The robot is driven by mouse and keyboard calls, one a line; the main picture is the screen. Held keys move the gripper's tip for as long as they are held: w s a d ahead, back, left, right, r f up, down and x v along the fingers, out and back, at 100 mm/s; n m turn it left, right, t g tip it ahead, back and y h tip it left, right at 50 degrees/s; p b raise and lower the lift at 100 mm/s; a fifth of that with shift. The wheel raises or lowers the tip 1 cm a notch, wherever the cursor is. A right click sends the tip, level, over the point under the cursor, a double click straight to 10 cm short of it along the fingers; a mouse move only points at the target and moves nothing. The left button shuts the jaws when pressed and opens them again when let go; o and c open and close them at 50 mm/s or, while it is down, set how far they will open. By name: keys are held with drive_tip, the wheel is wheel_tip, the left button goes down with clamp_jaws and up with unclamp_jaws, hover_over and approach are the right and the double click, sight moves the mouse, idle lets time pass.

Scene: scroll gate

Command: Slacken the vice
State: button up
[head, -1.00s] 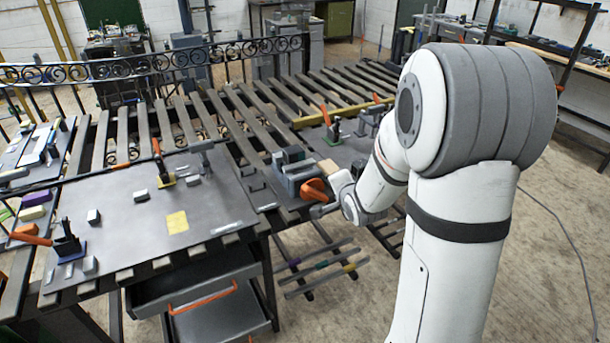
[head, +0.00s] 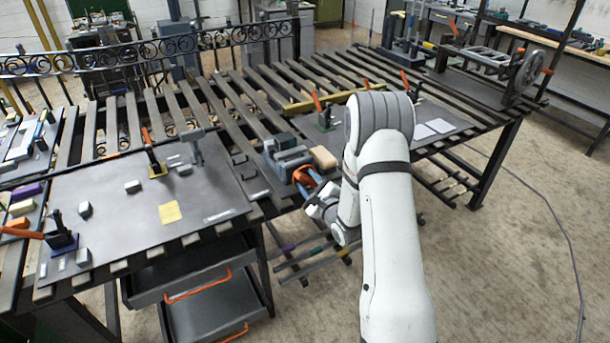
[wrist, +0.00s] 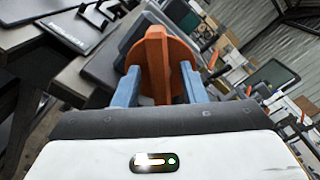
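The vice (head: 287,157) is a blue-grey block with an orange handle (head: 303,174) facing me, at the front edge of the slatted bench. In the wrist view the handle (wrist: 155,62) shows as an orange disc with an upright bar across its face. My gripper (head: 308,180) is at the handle, its blue fingers pointing at it. In the wrist view the gripper (wrist: 160,72) is open, one finger on each side of the bar, with gaps showing. Whether the fingers touch the disc's rim I cannot tell. The vice jaws are partly hidden.
A tan block (head: 323,157) lies right of the vice. A dark metal plate (head: 125,215) with clamps and small blocks covers the left of the bench. Another clamp (head: 322,115) stands behind the vice.

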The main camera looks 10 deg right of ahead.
drive_tip(key=shift+x, duration=1.4)
drive_tip(key=shift+c, duration=0.6)
clamp_jaws()
